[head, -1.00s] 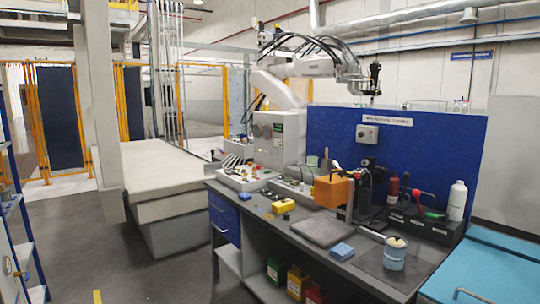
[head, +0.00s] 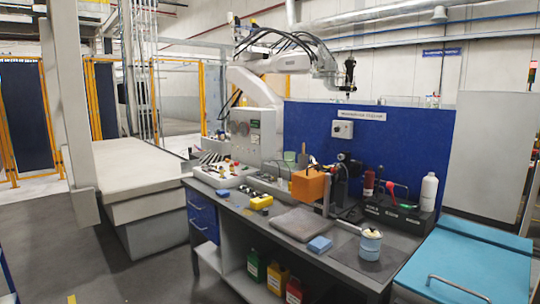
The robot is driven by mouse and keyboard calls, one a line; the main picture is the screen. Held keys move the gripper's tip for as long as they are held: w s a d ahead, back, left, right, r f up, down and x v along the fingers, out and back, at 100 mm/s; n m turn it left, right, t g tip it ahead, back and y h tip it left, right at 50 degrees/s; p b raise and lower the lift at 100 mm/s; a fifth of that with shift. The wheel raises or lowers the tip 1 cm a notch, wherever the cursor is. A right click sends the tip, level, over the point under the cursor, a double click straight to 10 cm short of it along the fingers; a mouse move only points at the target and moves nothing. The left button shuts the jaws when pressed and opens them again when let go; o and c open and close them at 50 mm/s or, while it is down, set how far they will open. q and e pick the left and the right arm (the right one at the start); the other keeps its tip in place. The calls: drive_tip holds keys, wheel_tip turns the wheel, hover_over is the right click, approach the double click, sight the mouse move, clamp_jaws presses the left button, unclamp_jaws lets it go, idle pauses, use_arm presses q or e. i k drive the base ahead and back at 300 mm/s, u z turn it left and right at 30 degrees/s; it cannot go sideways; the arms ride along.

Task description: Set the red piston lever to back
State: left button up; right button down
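A small red lever-like part (head: 389,187) stands up from a black block (head: 392,214) near the right end of the grey workbench (head: 345,263). It looks like the red piston lever, but it is too small to tell which way it is set. A red bottle-shaped thing (head: 368,183) stands just left of it. Neither of my grippers is in view.
An orange block-shaped device (head: 308,186), a grey pad (head: 300,224), a blue sponge (head: 320,244) and a tin (head: 370,245) are on the bench. A white bottle (head: 428,192) stands at the right. A light-blue cart (head: 470,268) adjoins. Floor at left is clear.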

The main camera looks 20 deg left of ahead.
sight(390, 184)
drive_tip(key=u, duration=0.7)
drive_tip(key=i, duration=1.7)
drive_tip(key=z, duration=0.55)
